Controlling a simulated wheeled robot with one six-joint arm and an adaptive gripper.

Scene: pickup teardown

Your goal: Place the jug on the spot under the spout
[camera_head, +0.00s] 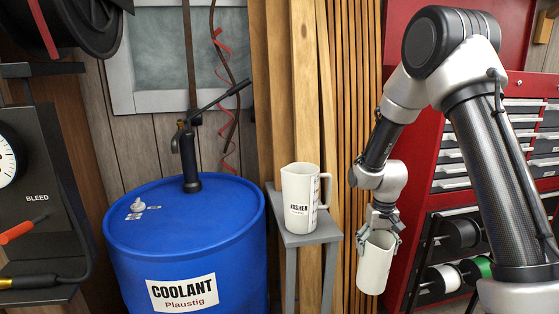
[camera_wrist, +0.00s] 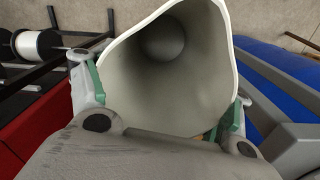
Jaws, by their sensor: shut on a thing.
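My gripper (camera_head: 380,222) is shut on a white jug (camera_head: 376,262), whose open mouth faces up. The held jug is right of the grey stand and appears slightly tilted. In the wrist view I look into the hollow jug (camera_wrist: 165,85), with green finger pads on either side of it. A second white jug (camera_head: 299,198), with a handle and a partly readable label, stands upright on the grey stand (camera_head: 308,236). A black hand pump with a spout (camera_head: 188,155) rises from the blue coolant drum (camera_head: 190,235). I cannot make out a marked spot under the spout.
A red tool cabinet (camera_head: 483,140) and a rack of spools (camera_head: 452,250) are on the right. Wooden boards (camera_head: 350,80) lean behind the stand. A dark panel with a gauge and the word BLEED (camera_head: 40,180) is at the left.

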